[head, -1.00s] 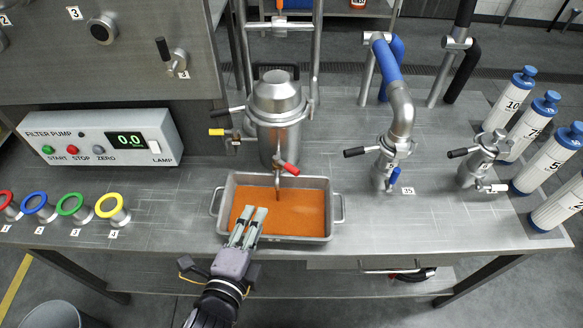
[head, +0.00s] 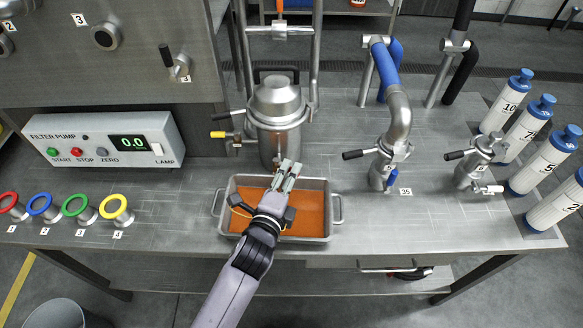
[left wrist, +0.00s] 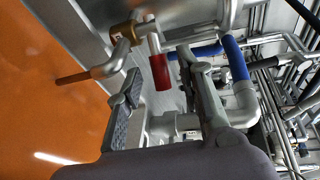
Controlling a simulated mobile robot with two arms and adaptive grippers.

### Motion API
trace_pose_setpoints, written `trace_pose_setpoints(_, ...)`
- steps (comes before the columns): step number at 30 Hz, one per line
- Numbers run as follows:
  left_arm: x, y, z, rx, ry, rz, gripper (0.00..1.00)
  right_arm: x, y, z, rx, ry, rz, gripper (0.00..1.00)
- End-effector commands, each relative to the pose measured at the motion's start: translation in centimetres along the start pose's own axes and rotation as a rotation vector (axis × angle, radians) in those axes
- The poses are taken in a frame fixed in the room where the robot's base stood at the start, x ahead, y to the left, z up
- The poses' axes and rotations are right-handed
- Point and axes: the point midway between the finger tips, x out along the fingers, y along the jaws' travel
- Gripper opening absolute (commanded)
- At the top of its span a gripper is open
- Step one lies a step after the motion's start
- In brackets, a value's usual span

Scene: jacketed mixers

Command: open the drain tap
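The jacketed mixer (head: 279,100) stands upright on the steel bench. In the left wrist view the tap (left wrist: 124,42) has a brass-coloured body, a bent steel spout and a red handle (left wrist: 160,72). The left gripper also shows in the left wrist view (left wrist: 160,64); its fingers are apart, with the red handle between them in the picture. I cannot tell whether either finger touches it. A steel tray (head: 250,180) holding orange liquid (head: 308,213) sits below the tap. My right gripper is not in view.
Left are the filter pump box (head: 104,141) and several coloured rings. Right of the mixer stand a valve with a black handle (head: 366,153) and a blue-sleeved pipe (head: 384,66). White cartridges (head: 505,103) stand far right.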

Motion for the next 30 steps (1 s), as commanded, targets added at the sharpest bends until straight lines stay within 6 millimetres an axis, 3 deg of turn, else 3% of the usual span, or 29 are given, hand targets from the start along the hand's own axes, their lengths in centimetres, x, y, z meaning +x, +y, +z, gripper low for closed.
trace_pose_setpoints(6, 2.3, 0.0, 0.0, 0.0, 0.001, -0.001, 0.34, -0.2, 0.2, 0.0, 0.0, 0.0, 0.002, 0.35)
trace_pose_setpoints(16, 2.6, 0.0, 0.0, 0.0, 0.0, 0.0, 0.34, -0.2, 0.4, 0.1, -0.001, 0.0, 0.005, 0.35)
trace_pose_setpoints(30, 2.6, 0.0, 0.0, 0.0, 0.0, 0.0, 0.04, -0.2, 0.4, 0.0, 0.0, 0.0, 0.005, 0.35)
